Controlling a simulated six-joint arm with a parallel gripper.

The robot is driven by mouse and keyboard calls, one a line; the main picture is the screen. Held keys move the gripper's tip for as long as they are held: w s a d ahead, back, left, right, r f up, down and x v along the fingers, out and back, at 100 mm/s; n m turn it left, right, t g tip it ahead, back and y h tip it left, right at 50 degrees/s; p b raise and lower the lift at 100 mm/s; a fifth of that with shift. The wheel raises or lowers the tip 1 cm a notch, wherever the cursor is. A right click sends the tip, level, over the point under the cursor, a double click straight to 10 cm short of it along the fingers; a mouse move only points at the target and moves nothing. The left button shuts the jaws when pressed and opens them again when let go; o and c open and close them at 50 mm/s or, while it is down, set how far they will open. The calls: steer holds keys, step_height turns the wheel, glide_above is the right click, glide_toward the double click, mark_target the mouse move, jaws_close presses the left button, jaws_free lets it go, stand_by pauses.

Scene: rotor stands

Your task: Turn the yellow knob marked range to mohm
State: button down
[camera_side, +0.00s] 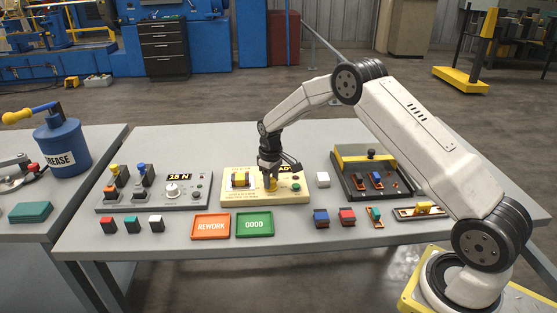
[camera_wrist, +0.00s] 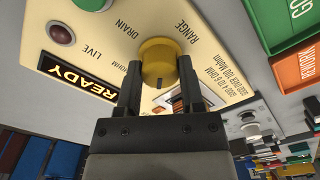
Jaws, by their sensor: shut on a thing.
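The yellow range knob (camera_wrist: 158,60) sits on a cream panel (camera_wrist: 215,50) under the printed word RANGE. My gripper (camera_wrist: 158,76) is shut on the knob, one dark finger on each side of it. A small dark mark shows on the knob's near side, between the fingers. MOHM lettering stands to the knob's left, partly hidden by a finger. A lit READY display (camera_wrist: 76,79) is on the same panel. In the side view my gripper (camera_side: 270,167) points down onto the knob (camera_side: 271,185) in the middle of the cream panel (camera_side: 240,198).
A yellow part (camera_side: 240,179) stands left of the knob. Left is a grey panel (camera_side: 200,204) with a white dial. A green GOOD tray (camera_side: 254,236) and orange REWORK tray (camera_side: 210,239) lie in front. A black-and-yellow fixture (camera_side: 370,153) and several small blocks are right.

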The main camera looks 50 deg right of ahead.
steer(key=m, duration=0.7)
steer(key=shift+w+r, duration=0.1)
steer(key=m, duration=0.6)
steer(key=shift+m, duration=0.3)
steer(key=shift+c, duration=1.1)
jaws_free()
steer(key=shift+r, duration=3.9)
